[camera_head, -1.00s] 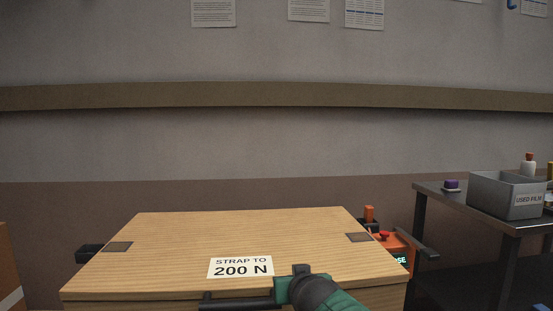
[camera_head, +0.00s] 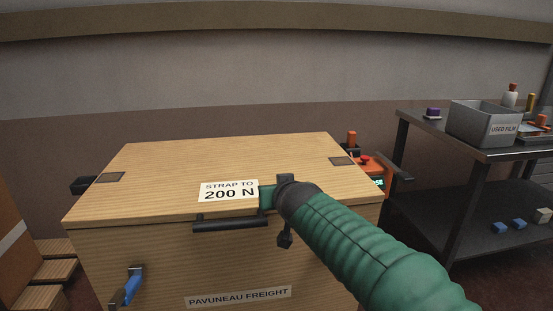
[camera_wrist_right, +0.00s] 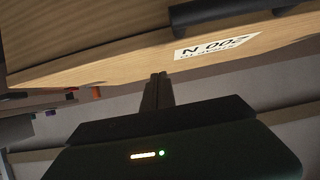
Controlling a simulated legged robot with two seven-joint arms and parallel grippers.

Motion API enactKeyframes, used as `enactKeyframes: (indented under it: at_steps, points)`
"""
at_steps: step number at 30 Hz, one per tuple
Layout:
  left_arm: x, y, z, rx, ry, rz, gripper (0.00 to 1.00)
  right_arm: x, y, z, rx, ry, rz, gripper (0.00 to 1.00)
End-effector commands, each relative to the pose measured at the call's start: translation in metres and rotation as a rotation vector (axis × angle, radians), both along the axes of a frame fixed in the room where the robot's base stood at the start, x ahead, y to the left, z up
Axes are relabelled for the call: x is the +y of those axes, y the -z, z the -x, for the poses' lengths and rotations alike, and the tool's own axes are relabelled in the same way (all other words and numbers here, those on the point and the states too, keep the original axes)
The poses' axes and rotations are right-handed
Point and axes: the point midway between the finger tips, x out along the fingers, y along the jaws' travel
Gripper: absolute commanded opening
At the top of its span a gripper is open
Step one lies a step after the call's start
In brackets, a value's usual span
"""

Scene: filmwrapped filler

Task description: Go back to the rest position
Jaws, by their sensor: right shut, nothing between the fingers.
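My right arm, in a green sleeve, reaches in from the lower right of the head view over the front of a wooden crate. Its dark wrist is by the label reading "200 N" (camera_head: 228,191), and the jaws are mostly hidden there. In the right wrist view my right gripper (camera_wrist_right: 158,77) is shut and empty, its fingers together. The crate's lid (camera_head: 240,157) is closed; the wood and label also show in the wrist view (camera_wrist_right: 218,47). My left gripper is out of view.
A dark handle (camera_head: 230,224) sits on the crate's front edge, close to my wrist. A metal table (camera_head: 462,146) at the right holds a grey "USED FILM" bin (camera_head: 478,124). An orange device (camera_head: 372,166) is behind the crate's right side. Wooden steps (camera_head: 45,270) are at the left.

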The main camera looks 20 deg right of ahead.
Motion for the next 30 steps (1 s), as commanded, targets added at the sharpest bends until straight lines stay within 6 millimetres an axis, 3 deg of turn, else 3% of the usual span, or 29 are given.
enactKeyframes:
  at_steps: [1, 3, 9, 16, 19, 20, 23, 27, 30]
  points:
    - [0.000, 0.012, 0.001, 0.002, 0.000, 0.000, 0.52, 0.005, 0.001, 0.018, -0.008, -0.007, -0.004, 0.00]
    - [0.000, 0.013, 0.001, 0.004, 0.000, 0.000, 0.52, 0.008, -0.006, 0.037, -0.008, -0.006, -0.004, 0.00]
    - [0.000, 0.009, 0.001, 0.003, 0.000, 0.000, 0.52, 0.014, -0.021, 0.077, -0.010, -0.001, -0.003, 0.00]
    - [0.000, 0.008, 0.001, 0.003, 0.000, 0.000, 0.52, 0.016, -0.022, 0.088, -0.009, 0.000, 0.000, 0.00]
    - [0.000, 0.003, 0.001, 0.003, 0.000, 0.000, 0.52, 0.017, -0.009, 0.090, 0.031, -0.006, 0.004, 0.00]
    - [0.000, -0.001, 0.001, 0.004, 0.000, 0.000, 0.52, 0.018, 0.001, 0.091, 0.060, -0.013, 0.009, 0.00]
    - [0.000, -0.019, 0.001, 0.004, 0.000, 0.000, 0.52, 0.021, 0.058, 0.108, 0.226, -0.043, 0.021, 0.00]
    - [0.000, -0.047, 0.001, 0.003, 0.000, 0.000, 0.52, 0.025, 0.161, 0.170, 0.531, -0.105, 0.007, 0.00]
    - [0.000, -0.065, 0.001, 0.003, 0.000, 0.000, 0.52, 0.029, 0.216, 0.230, 0.724, -0.143, -0.032, 0.00]
